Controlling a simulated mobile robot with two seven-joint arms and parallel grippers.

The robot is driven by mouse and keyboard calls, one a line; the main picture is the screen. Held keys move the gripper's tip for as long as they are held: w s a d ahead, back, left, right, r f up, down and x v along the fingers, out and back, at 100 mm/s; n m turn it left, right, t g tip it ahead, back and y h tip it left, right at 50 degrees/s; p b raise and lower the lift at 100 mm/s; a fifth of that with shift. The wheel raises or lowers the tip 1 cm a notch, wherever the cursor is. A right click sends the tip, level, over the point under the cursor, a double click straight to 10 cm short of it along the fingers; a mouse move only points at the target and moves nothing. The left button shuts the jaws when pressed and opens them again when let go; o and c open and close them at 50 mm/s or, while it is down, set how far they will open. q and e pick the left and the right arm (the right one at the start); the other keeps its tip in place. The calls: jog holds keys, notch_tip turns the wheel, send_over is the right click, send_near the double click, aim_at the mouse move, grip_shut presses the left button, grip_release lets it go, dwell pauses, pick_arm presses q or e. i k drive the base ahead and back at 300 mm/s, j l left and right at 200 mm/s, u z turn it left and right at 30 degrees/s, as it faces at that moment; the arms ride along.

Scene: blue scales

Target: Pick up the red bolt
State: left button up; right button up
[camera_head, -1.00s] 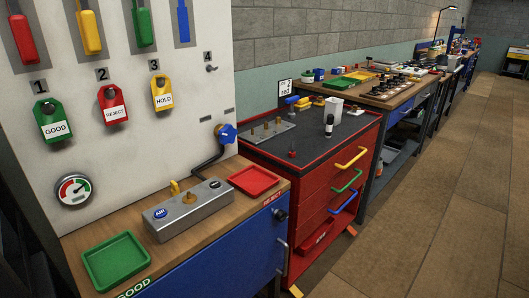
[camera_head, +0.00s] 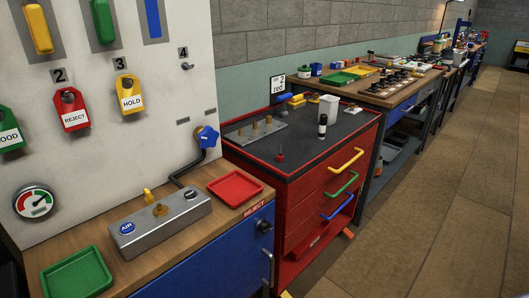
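A small red object (camera_head: 280,156), which looks like the red bolt, stands near the front left of the dark top of the red tool cabinet (camera_head: 300,190). It is too small for me to make out its shape well. Neither of my grippers is in view.
The cabinet top also holds a metal plate with brass pegs (camera_head: 256,132), a black-and-white cylinder (camera_head: 322,126) and a white container (camera_head: 328,108). A wooden bench with a red tray (camera_head: 235,188) and a green tray (camera_head: 77,275) is nearer. Open floor (camera_head: 430,220) lies right.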

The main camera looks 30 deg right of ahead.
aim_at(280, 158)
jog(key=l+u, duration=0.2)
jog(key=l, duration=0.15)
jog(key=i+l+u, duration=0.15)
jog(key=l, duration=0.25)
jog(key=l+u, duration=0.35)
jog(key=l, duration=2.3)
jog(key=k+l+u, duration=0.1)
jog(key=l, duration=1.05)
